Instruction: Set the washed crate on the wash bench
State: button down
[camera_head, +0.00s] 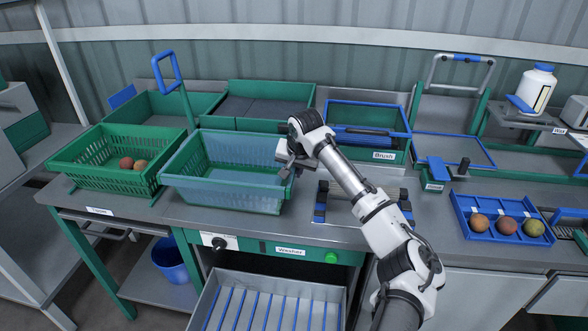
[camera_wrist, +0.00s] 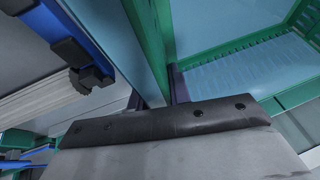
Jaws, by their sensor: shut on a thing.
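A pale blue, see-through-looking crate with green edges (camera_head: 222,198) is at the washer section of the grey bench (camera_head: 190,214), looking empty. My gripper (camera_head: 287,165) is at the crate's right wall and shut on it. In the wrist view, the wall (camera_wrist: 146,45) runs between the dark fingers (camera_wrist: 160,92), with the crate's inside to the right. The crate looks roughly level, with its front near the bench edge. Its underside is hidden, so I cannot tell whether it touches the bench.
A green crate (camera_head: 98,180) with a few fruits stands close on the left. Two green bins (camera_head: 230,123) sit behind. A roller brush unit (camera_head: 320,208) lies to the right, before a blue-rimmed bin (camera_head: 410,122). An open drawer (camera_head: 210,300) juts out below.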

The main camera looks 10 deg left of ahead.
jog(key=shift+f, duration=0.2)
jog(key=c, duration=1.2)
grip_release()
jog(key=shift+c, duration=0.4)
jog(key=shift+c, duration=1.3)
jog(key=shift+r, duration=0.1)
notch_tip(320, 180, up, 5)
jog(key=p, duration=0.4)
jog(key=shift+r+p, duration=0.35)
jog(key=shift+r, duration=0.55)
